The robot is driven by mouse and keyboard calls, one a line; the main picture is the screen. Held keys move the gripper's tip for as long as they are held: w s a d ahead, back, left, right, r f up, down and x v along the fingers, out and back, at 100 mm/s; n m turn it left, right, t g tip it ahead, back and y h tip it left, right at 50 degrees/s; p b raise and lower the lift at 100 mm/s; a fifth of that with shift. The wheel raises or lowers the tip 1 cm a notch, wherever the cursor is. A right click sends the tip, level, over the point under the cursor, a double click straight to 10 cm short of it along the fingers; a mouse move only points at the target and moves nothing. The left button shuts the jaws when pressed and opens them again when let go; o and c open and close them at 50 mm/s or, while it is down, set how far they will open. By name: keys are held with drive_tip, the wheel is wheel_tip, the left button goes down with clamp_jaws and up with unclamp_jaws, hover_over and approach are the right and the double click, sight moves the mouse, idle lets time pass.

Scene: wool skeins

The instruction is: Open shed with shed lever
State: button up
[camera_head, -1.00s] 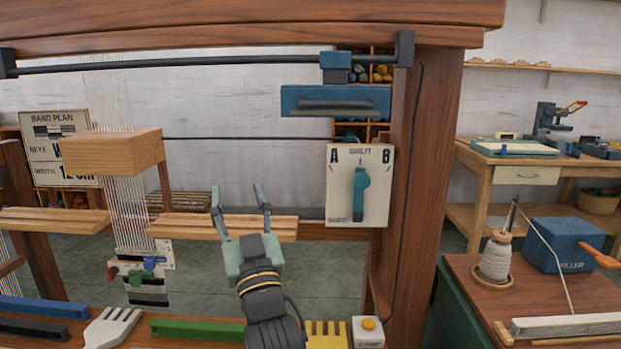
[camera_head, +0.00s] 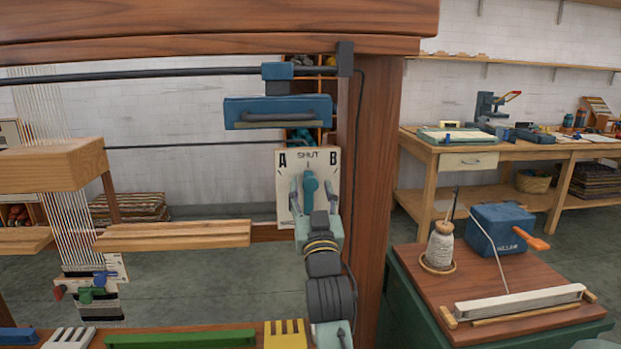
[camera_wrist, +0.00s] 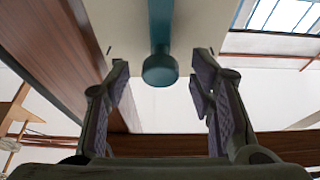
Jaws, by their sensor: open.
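The shed lever (camera_head: 310,184) is a teal handle on a white plate (camera_head: 288,208) marked A, SHUT and B, fixed by the loom's right post. It stands upright, in line with the SHUT mark between A and B. My gripper (camera_head: 312,190) is open in front of the plate, one finger on each side of the lever. In the wrist view the lever's round end (camera_wrist: 160,70) shows between the spread fingers (camera_wrist: 160,85), with a gap on both sides. The lower part of the lever is partly hidden by my gripper in the head view.
The wooden loom post (camera_head: 370,200) stands close to the right of my gripper. A blue handled bar (camera_head: 278,112) hangs above the plate. Warp threads with a wooden block (camera_head: 50,165) are at left.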

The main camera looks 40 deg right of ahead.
drive_tip(key=shift+x, duration=1.1)
drive_tip(key=shift+c, duration=0.6)
clamp_jaws()
